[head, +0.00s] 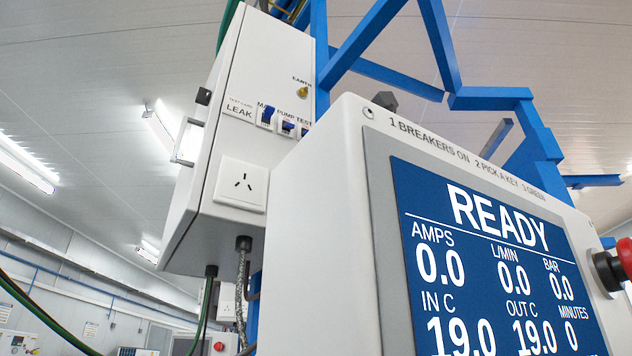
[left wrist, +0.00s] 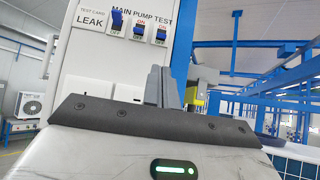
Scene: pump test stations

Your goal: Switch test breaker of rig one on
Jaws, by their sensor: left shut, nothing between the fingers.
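The test breaker (left wrist: 160,35) is the rightmost of three small blue-levered switches on a white panel. Its red ON mark shows above the lever, which appears to be down. The pump breaker (left wrist: 138,28) beside it looks the same. The main breaker (left wrist: 117,20) has its lever up. In the head view the test breaker (head: 306,128) is partly hidden behind the display box. My left gripper (left wrist: 163,86) is shut and empty, in front of and below the breakers in the left wrist view, apart from them as far as I can tell. My right gripper is not in view.
The display box (head: 310,220) reading READY stands close in front, with a red knob (head: 622,258) at its right. The breaker cabinet (head: 205,150) has a socket (head: 242,184) below the breakers and hanging cables. Blue frame beams (head: 365,45) rise behind.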

